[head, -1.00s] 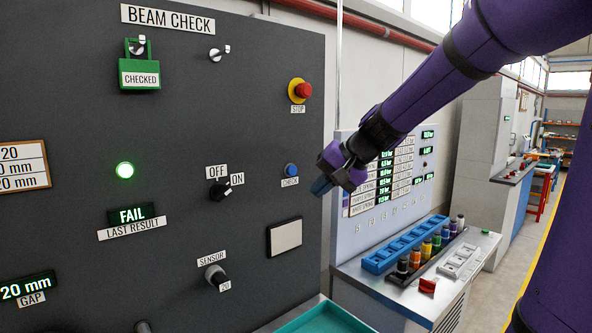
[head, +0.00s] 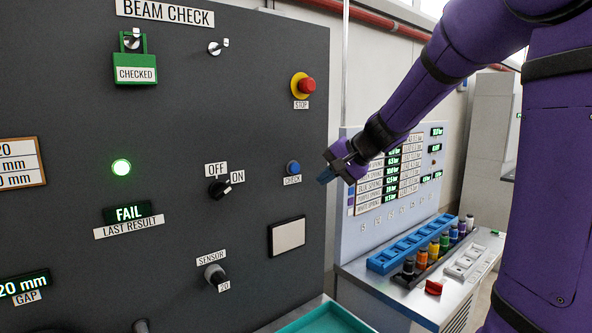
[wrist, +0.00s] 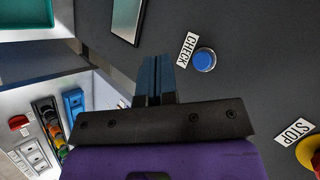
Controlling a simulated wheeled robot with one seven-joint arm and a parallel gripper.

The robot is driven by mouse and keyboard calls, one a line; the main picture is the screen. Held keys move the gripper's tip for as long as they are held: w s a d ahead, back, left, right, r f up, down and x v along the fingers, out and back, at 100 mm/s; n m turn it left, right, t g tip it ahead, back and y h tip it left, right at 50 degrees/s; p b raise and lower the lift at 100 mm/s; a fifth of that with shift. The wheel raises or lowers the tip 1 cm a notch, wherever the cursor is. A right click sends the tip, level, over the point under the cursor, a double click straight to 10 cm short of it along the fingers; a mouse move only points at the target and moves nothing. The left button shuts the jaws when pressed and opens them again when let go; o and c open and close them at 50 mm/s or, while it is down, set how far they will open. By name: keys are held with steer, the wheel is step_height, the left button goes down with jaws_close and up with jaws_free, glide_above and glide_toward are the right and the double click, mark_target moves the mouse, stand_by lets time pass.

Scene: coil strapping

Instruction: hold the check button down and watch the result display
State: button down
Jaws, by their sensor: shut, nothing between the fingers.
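The blue check button (head: 293,167) sits on the dark panel above its CHECK label. It also shows in the wrist view (wrist: 204,60), beside the fingertips and apart from them. My gripper (head: 326,176) is shut and empty, just right of the button in the head view; its blue fingers (wrist: 155,78) lie together in the wrist view. The result display (head: 128,213) reads FAIL, above the LAST RESULT label. A round lamp (head: 121,167) above it glows green-white.
A red stop button (head: 306,86) is above the check button. An OFF/ON knob (head: 219,188) is to its left and a blank pale plate (head: 288,236) below. A green CHECKED tag (head: 135,68) hangs at upper left. A teal tray (head: 325,320) is below.

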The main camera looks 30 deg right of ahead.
steer(key=shift+w+a, duration=0.25)
steer(key=shift+w, duration=1)
steer(key=shift+w+a, duration=0.25)
steer(key=shift+w, duration=1.05)
steer(key=shift+w+a, duration=0.25)
steer(key=shift+w, duration=1)
steer(key=shift+w, duration=0.1)
steer(key=shift+w+a, duration=0.1)
steer(key=shift+w, duration=0.2)
steer(key=shift+w+a, duration=0.1)
steer(key=shift+w, duration=0.35)
stand_by(0.7)
steer(key=shift+s, duration=0.1)
steer(key=shift+s+d, duration=0.2)
steer(key=shift+s, duration=0.55)
steer(key=shift+s+d, duration=0.25)
steer(key=shift+s, duration=1)
steer(key=shift+s+d, duration=0.2)
steer(key=shift+s, duration=1.05)
